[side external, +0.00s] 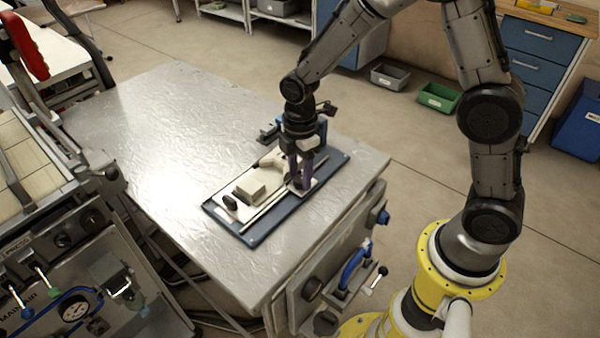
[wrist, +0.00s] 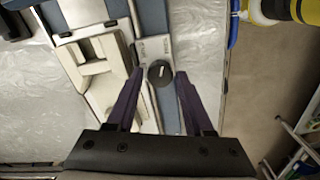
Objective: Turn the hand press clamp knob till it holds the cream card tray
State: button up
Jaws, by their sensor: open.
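The cream card tray (side external: 250,190) lies on a dark blue base plate (side external: 222,218) on the metal table. In the wrist view the cream tray (wrist: 98,62) is at left, beside a light metal plate that carries a dark round knob (wrist: 160,73) with a pale mark. My gripper (side external: 301,185) points down over the right part of the base plate. In the wrist view its purple fingers (wrist: 160,78) are open, one on each side of the knob. I cannot tell whether they touch it. The knob is hidden in the side view.
The table top (side external: 150,125) is clear to the left of the base plate. A blue-handled clamp (side external: 355,262) is on the table's front side. A press machine (side external: 60,250) stands at the left. Grey (side external: 388,77) and green (side external: 438,97) bins are on the floor behind.

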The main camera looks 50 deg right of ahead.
jog(key=shift+f, duration=0.15)
grip_shut()
jog(key=shift+m, duration=0.3)
jog(key=m, duration=0.9)
jog(key=shift+m, duration=0.4)
jog(key=m, duration=1)
jog(key=shift+m, duration=0.4)
